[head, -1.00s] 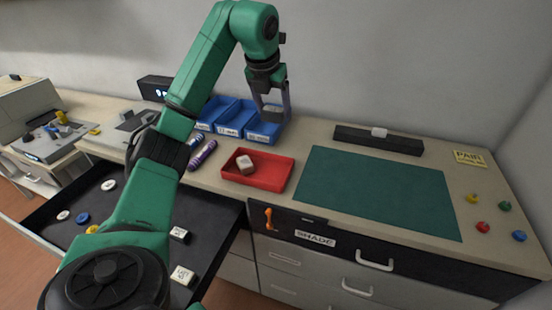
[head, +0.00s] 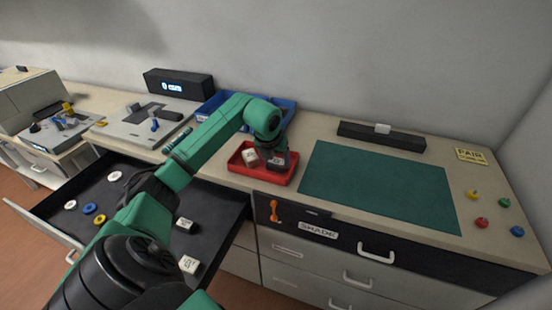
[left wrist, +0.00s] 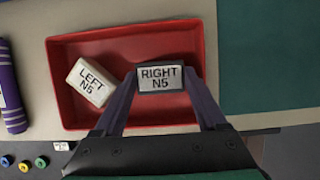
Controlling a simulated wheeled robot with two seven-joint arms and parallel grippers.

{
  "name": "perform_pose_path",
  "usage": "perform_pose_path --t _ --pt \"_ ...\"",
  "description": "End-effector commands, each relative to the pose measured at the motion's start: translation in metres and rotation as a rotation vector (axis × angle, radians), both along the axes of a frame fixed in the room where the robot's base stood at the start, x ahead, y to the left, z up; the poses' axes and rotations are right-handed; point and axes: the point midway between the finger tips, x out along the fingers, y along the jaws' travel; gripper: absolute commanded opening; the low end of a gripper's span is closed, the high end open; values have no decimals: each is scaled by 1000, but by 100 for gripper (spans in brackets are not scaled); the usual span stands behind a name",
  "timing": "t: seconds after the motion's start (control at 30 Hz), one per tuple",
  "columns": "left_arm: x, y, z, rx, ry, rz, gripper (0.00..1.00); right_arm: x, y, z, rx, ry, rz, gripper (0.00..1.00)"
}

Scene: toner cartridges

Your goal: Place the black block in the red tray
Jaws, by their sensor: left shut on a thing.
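The red tray (head: 236,167) lies on the counter left of the green mat, and it fills much of the left wrist view (left wrist: 65,108). My left gripper (head: 278,164) points down over the tray's right half. It is shut on a dark block with a grey "RIGHT N5" label (left wrist: 160,78), whose dark edges show around the label. I cannot tell whether this block touches the tray floor. A white block labelled "LEFT N5" (left wrist: 90,82) lies tilted in the tray's left half, apart from the held block; it also shows in the head view (head: 249,156). My right gripper is out of view.
Blue bins (head: 284,105) stand behind the tray, partly hidden by my arm. The green mat (head: 380,187) is clear.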

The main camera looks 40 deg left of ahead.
Motion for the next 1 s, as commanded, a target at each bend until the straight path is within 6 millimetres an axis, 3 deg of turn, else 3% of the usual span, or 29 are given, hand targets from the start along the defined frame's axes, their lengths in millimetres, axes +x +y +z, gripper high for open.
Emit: perform_pose_path --t 0.13,0.17,0.2,0.57,1.0 --pt "0 0 -3 1 1 0 20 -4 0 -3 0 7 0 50" --pt "0 0 -2 1 0 0 81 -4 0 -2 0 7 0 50" --pt "0 0 -1 1 1 0 86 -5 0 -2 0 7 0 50" --pt "-2 0 5 2 0 0 86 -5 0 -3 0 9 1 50" --pt "-38 -13 101 3 -2 0 86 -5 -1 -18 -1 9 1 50"
